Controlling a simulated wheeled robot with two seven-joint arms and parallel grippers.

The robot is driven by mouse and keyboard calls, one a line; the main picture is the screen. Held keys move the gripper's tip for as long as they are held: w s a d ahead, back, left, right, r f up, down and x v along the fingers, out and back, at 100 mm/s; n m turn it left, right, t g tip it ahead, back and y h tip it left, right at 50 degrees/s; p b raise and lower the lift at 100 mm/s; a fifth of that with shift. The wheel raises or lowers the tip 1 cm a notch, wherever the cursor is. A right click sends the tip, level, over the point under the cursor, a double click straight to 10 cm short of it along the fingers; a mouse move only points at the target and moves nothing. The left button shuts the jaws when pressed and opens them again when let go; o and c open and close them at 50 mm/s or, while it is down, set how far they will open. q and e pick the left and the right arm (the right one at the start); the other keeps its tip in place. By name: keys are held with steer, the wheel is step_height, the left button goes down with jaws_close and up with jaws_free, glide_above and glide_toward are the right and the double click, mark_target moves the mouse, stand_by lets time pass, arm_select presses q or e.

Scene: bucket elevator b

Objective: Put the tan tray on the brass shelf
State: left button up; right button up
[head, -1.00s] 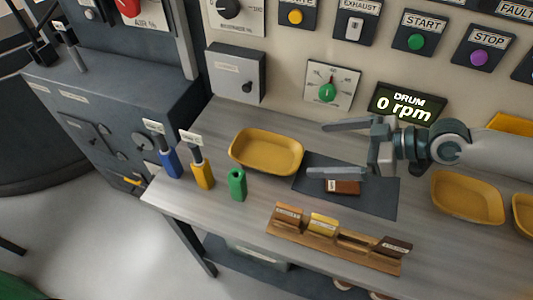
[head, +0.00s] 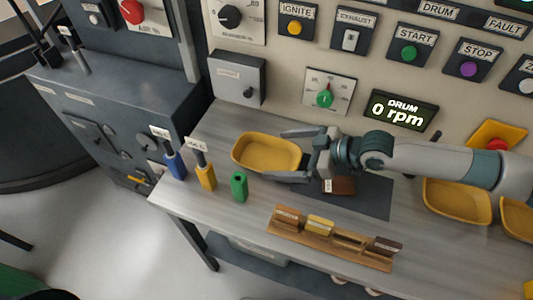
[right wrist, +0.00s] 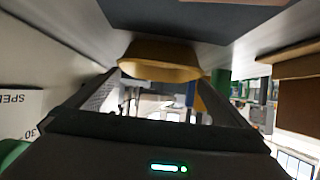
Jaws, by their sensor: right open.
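A tan, yellowish tray (head: 264,150) with a raised rim lies on the grey bench at its left part, empty. My right gripper (head: 279,155) reaches in from the right, open, with one finger behind and one in front of the tray's right end. In the right wrist view the tray (right wrist: 160,58) shows ahead between the open fingers (right wrist: 158,82); I cannot tell whether they touch it. Two similar trays (head: 455,200) lie at the right of the bench. I cannot make out a brass shelf. My left gripper is not in view.
A dark mat (head: 370,200) with a brown block (head: 340,186) lies under my right arm. A wooden rack (head: 325,246) with labelled blocks stands at the front. A green holder (head: 239,187) and blue and yellow-handled tools (head: 205,177) stand left. The control panel (head: 285,60) rises behind.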

mark_target(269, 160)
steer(key=shift+a, duration=0.1)
stand_by(0.3)
steer(key=shift+w+a+f+p, duration=0.2)
steer(key=shift+a+p, duration=0.25)
steer(key=shift+p, duration=0.05)
steer(key=p+x, duration=0.1)
steer(key=x, duration=0.2)
steer(key=shift+p, duration=0.35)
steer(key=shift+w+a+f, duration=0.25)
steer(key=shift+a+f, duration=0.1)
steer(key=shift+a, duration=0.1)
steer(key=shift+c, duration=0.6)
steer(key=c, duration=0.6)
